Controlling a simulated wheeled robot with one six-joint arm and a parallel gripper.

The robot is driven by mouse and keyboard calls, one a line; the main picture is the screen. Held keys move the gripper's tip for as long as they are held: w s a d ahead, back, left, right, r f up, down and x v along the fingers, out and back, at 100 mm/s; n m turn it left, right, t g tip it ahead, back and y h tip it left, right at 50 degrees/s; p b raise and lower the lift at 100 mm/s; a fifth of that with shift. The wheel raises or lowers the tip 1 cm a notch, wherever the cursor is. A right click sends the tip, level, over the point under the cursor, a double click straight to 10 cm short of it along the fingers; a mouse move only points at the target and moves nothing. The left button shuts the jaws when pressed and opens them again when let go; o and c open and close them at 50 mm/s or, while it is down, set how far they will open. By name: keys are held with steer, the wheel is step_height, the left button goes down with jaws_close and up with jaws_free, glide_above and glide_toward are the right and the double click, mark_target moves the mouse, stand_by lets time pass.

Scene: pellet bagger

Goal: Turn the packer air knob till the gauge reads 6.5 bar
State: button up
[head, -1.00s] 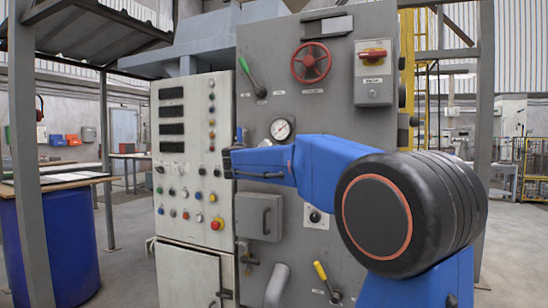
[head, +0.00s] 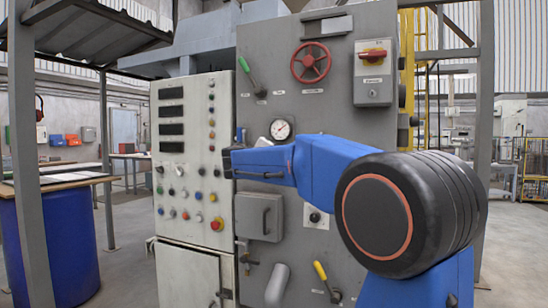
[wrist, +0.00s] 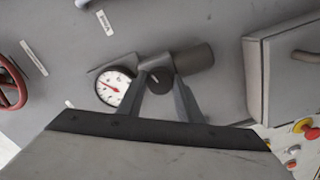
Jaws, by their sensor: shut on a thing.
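The packer air knob (wrist: 160,88) is a small dark round knob on a grey fitting, in the middle of the wrist view. My gripper (wrist: 163,82) is shut on it, one finger on each side. The pressure gauge (wrist: 114,89), with a white round face and dark rim, sits just left of the knob. Its needle shows in the wrist view, but the scale is too small to read. In the head view the gauge (head: 281,129) shows above my blue arm. The arm hides the knob and my fingers there.
A dark cylinder (wrist: 191,59) joins the fitting beside the knob. The grey panel carries a red handwheel (head: 311,62), a green-handled lever (head: 251,77), a red switch box (head: 373,73) and a handled cover (head: 259,217). A pale button cabinet (head: 190,155) stands to the left.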

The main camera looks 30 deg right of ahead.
steer(key=o, duration=1)
steer(key=shift+o, duration=0.2)
steer(key=v, duration=1.7)
steer(key=shift+s+a+f, duration=0.1)
steer(key=shift+s+a, duration=0.05)
steer(key=s+d+f+g+y, duration=0.2)
steer(key=s+f+g+y, duration=0.1)
steer(key=s+f, duration=0.8)
steer(key=s+d+f+g+y, duration=0.2)
steer(key=s+d+f+y, duration=0.15)
steer(key=s+f, duration=0.65)
steer(key=s+a+f+y, duration=0.4)
steer(key=s+f, duration=0.3)
steer(key=f, duration=0.3)
steer(key=s+a+f+m+g+y, duration=0.1)
steer(key=s+a+f+y, duration=0.2)
steer(key=s+a+f, duration=0.4)
step_height(320, 180, down, 3)
steer(key=shift+s+f+m+y, duration=0.15)
steer(key=shift+s+m+y, duration=0.2)
steer(key=shift+s, duration=0.2)
